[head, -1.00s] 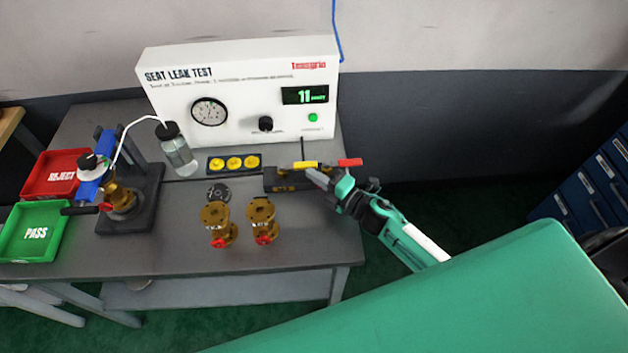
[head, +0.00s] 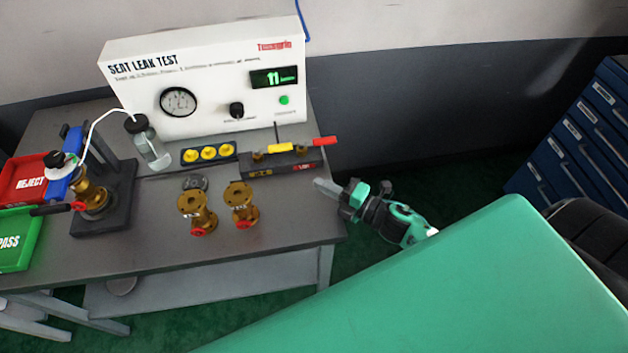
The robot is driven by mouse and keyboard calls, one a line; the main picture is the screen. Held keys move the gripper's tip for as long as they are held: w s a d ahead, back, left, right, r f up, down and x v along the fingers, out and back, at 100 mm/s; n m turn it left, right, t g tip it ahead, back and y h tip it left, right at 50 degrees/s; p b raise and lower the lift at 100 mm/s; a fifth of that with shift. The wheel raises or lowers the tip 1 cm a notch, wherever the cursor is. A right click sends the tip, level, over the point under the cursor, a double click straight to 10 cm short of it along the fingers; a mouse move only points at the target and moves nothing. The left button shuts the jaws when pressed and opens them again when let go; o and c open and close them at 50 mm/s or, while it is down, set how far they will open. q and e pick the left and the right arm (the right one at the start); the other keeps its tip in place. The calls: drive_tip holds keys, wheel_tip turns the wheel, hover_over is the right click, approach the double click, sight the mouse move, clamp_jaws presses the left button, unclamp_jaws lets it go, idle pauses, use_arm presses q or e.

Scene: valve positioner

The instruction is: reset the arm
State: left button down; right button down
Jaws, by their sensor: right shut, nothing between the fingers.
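My right gripper (head: 322,187) is shut and empty. It is at the right edge of the grey bench (head: 290,225), pointing left, apart from the objects on it. A dark block with red and yellow handles (head: 283,165) stands on the bench just up and left of the gripper. My left gripper is not in view.
The white seat leak test panel (head: 205,80) stands at the bench's back. Two brass valves (head: 241,205) stand mid-bench. A clamp fixture (head: 108,200), a bottle (head: 150,146), a red tray (head: 22,178) and a green tray (head: 15,240) are left. Blue drawers (head: 580,135) stand right.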

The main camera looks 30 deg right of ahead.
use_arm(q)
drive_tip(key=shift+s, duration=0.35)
use_arm(e)
drive_tip(key=shift+s+d, duration=0.1)
drive_tip(key=shift+s, duration=0.15)
